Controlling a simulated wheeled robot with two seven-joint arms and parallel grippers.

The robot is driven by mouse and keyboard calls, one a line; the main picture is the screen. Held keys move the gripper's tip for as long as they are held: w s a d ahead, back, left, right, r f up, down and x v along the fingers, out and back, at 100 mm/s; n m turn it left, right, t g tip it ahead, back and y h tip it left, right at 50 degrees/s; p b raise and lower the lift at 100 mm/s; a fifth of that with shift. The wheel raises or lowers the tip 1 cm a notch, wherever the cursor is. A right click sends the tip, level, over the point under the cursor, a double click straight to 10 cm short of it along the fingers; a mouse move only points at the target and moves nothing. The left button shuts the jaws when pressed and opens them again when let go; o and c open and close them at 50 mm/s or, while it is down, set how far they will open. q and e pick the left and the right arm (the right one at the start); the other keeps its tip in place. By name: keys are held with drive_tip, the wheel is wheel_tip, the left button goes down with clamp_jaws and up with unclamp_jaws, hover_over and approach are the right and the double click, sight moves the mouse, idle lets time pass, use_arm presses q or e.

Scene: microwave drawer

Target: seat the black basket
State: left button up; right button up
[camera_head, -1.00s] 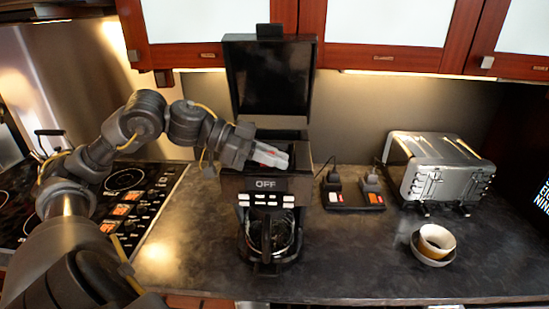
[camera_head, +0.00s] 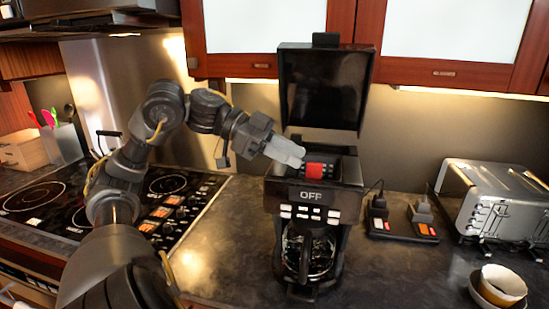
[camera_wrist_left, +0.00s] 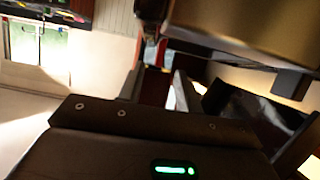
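The black coffee maker (camera_head: 312,215) stands on the counter with its lid (camera_head: 325,88) raised. A black part with a red block (camera_head: 320,171), which looks like the basket and its handle, sits low in the open top. I cannot tell whether it is fully down. My left gripper (camera_head: 290,153) is just left of and above the red block, apart from it. In the left wrist view, my gripper's two fingers (camera_wrist_left: 157,88) stand apart with a gap between them. My right gripper is not in view.
A glass carafe (camera_head: 308,255) sits in the coffee maker's lower bay. A power strip (camera_head: 402,231), a silver toaster (camera_head: 500,202) and a cup (camera_head: 502,285) are to the right. A stovetop (camera_head: 125,205) is to the left. Red-framed cabinets (camera_head: 450,72) hang above.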

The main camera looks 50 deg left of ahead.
use_arm(q)
drive_tip(key=shift+b+v, duration=0.45)
drive_tip(key=shift+v, duration=1.4)
